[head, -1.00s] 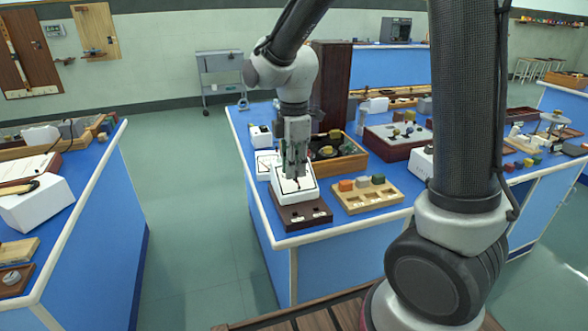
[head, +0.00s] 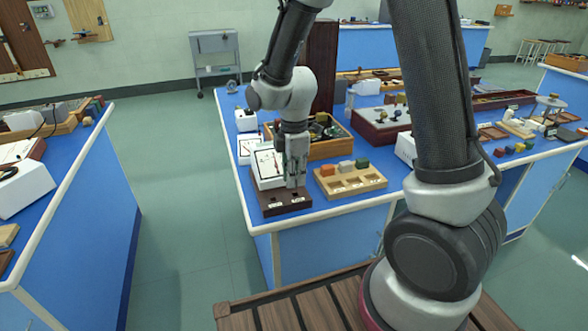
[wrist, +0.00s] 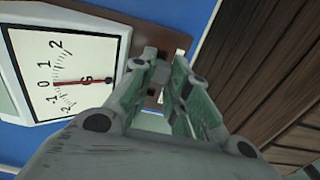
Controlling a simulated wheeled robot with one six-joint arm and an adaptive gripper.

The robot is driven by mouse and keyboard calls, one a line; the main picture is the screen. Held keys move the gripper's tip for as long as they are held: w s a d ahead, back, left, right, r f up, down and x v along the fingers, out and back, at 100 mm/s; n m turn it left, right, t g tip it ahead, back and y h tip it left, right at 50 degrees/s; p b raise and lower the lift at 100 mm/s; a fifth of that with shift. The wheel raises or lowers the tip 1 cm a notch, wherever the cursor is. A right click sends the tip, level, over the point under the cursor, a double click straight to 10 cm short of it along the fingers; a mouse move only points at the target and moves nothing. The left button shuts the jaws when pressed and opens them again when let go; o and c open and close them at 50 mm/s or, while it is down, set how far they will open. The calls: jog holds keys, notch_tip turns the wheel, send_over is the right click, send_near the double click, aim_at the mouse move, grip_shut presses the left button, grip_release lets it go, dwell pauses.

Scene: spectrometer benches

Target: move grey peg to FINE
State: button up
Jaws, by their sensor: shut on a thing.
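My gripper (head: 294,182) is low over the dark brown board (head: 270,211), its fingers pointing down near the board's right part. The board has small white labels along its front, too small to read. In the wrist view my gripper (wrist: 168,72) is closed to a narrow gap, with the brown board (wrist: 124,27) just beyond the fingertips.
A light wooden tray (head: 350,186) with orange, grey and green blocks stands close to the right of my gripper. A wooden box (head: 325,150) is behind it. A second white meter (head: 248,148) stands further back. The blue bench's front edge (head: 330,216) is near.

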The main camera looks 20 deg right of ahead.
jog(key=shift+f, duration=1.75)
jog(key=o, duration=0.9)
notch_tip(320, 180, up, 12)
jog(key=shift+f, duration=0.1)
